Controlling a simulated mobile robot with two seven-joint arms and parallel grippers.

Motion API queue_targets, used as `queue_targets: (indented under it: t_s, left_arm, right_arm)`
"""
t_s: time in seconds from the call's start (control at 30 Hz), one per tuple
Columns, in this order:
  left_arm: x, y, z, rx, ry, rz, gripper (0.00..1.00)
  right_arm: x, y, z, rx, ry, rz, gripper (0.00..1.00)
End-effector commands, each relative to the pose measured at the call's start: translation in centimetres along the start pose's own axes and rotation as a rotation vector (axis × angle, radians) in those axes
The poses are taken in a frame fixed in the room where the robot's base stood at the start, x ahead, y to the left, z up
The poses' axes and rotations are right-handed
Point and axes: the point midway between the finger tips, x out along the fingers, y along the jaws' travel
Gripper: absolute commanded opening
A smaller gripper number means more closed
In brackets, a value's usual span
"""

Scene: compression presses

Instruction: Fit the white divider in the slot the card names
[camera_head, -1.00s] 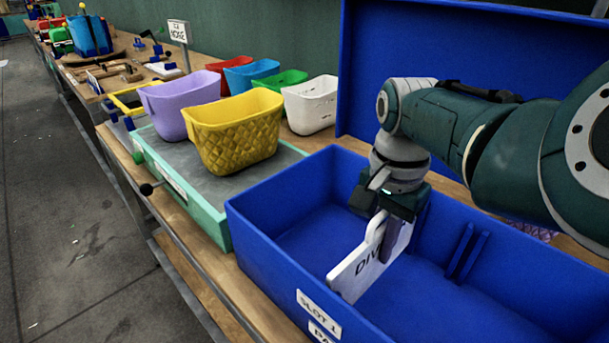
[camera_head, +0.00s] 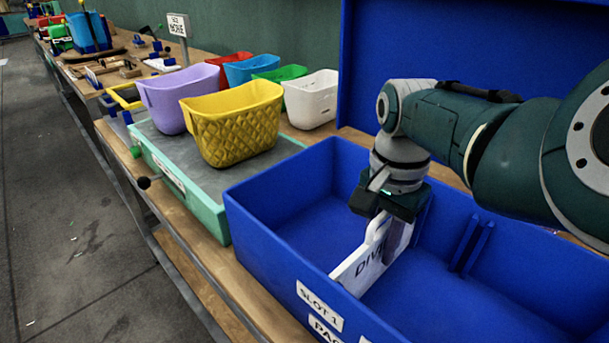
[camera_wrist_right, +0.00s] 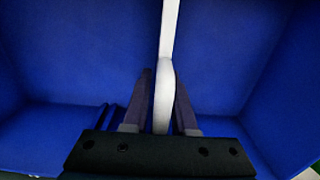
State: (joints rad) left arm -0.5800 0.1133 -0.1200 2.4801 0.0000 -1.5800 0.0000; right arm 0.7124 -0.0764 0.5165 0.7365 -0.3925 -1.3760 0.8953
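The white divider (camera_head: 366,263), with partly readable black lettering, is upright inside the blue box (camera_head: 265,232). My right gripper (camera_head: 393,240) is shut on its handle from above. In the right wrist view the two fingers (camera_wrist_right: 163,85) press the divider's white edge (camera_wrist_right: 169,30) from both sides. The divider's near end is by the box's front wall, close to the SLOT 1 label (camera_head: 319,306). Its lower edge is partly hidden by that wall, so I cannot tell whether it sits in a slot. My left gripper is not in view.
A pair of blue rails (camera_head: 470,246) stands on the box's far wall, right of the divider. The blue lid (camera_head: 440,40) rises behind. A yellow basket (camera_head: 233,125) and a purple one (camera_head: 178,98) stand left. A small sign (camera_head: 178,25) is too blurred to read.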

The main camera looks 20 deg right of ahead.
Motion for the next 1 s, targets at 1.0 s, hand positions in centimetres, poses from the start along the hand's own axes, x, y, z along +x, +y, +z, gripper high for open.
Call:
queue_targets:
  t_s: [1.0]
  left_arm:
    - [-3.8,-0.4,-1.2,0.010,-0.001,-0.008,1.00]
  right_arm:
    - [-9.2,0.0,0.0,0.000,0.001,-0.001,0.48]
